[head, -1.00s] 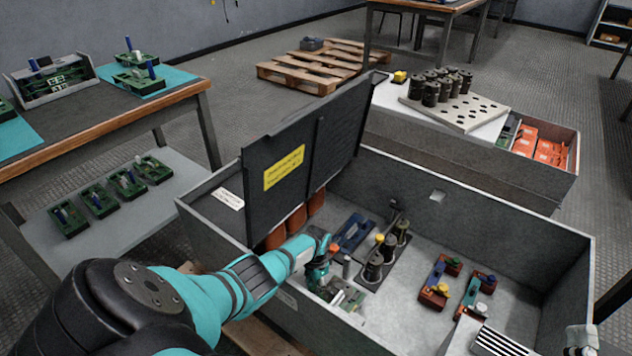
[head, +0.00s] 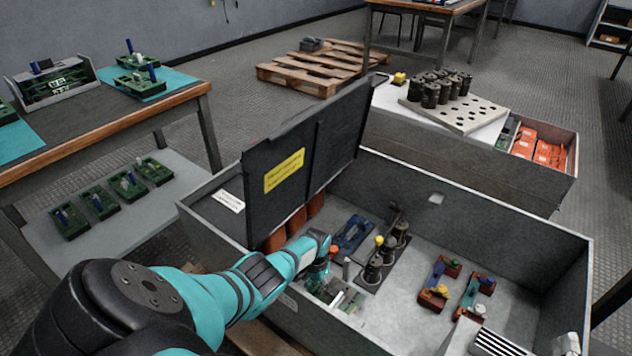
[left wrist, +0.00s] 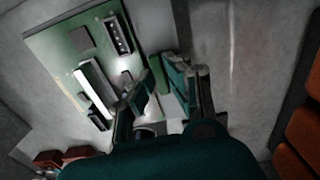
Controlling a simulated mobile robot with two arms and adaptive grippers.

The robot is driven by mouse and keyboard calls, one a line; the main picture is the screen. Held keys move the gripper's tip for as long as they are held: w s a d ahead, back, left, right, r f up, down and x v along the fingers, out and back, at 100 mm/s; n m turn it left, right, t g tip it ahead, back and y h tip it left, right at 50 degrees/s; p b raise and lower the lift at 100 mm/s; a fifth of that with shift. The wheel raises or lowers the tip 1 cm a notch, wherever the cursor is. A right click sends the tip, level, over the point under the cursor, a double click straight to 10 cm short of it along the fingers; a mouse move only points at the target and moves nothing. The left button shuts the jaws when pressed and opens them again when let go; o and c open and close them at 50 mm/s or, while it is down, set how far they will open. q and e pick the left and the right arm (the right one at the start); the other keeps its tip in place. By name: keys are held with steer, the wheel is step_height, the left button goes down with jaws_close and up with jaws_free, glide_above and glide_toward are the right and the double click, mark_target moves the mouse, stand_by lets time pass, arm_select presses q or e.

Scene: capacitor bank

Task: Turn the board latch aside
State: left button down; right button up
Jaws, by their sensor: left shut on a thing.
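The green circuit board (head: 350,299) lies on the near-left floor of the grey open box. In the left wrist view the board (left wrist: 62,48) is at the upper left, with a white connector and dark chips. My left gripper (head: 315,284) is low at the board's left end. In the left wrist view my left gripper (left wrist: 166,92) has its fingers on either side of a small part at the board's edge, which I take to be the board latch (left wrist: 160,74). The fingers hide much of it. A grey part at the lower right (head: 567,346) may be my right gripper.
The dark lid (head: 290,215) with a yellow label stands up at the box's left.

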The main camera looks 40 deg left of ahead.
mark_target(316, 288)
arm_select(q)
steer(key=c, duration=1.3)
jaws_free()
steer(key=shift+c, duration=0.2)
steer(key=shift+r, duration=0.85)
step_height(316, 288, up, 10)
steer(key=shift+r, duration=0.1)
